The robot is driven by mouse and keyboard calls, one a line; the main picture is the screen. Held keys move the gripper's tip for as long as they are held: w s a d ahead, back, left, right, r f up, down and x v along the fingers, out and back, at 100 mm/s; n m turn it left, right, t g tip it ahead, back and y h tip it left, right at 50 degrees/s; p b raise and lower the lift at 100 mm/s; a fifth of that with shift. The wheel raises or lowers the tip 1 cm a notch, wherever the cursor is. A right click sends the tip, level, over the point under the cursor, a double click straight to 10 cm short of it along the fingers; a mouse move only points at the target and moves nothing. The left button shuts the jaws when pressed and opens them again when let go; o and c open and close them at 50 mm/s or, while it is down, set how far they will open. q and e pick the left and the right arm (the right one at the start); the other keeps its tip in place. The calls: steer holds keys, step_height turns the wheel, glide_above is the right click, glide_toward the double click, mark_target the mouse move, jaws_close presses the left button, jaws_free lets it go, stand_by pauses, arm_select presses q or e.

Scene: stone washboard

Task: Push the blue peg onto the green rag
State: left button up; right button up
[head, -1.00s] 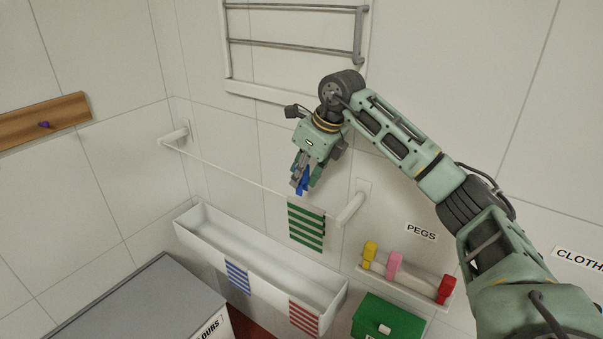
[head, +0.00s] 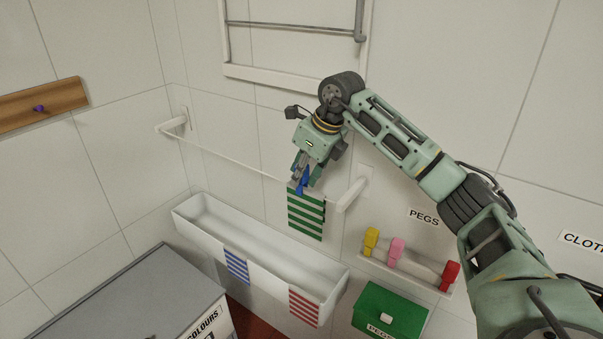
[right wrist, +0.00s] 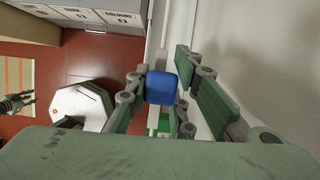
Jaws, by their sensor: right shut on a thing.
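The green-and-white striped rag (head: 306,217) hangs on the thin line below the wall bar's right end in the head view. My right gripper (head: 301,178) is directly above it, pointing down, shut on the blue peg (head: 303,186). The peg's lower end overlaps the rag's top edge in the head view; I cannot tell how far it sits over the line. In the right wrist view, the blue peg (right wrist: 161,88) is between the fingers, with some green and white of the rag (right wrist: 158,123) beyond it. My left gripper is not in the head view.
A shelf with yellow (head: 371,241), pink (head: 396,250) and red (head: 450,275) pegs is at lower right, above a green box (head: 390,310). A white trough (head: 262,243) with blue-striped (head: 237,266) and red-striped rags (head: 303,308) stands below the line. A wall rack (head: 295,45) is above.

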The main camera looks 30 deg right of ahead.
steer(key=shift+f+b, duration=0.6)
steer(key=shift+f, duration=0.4)
stand_by(0.6)
steer(key=o, duration=0.8)
steer(key=shift+r, duration=0.2)
steer(key=v, duration=1.1)
steer(key=shift+s+d+r, duration=0.1)
steer(key=shift+s+r, duration=0.05)
steer(key=shift+r, duration=0.15)
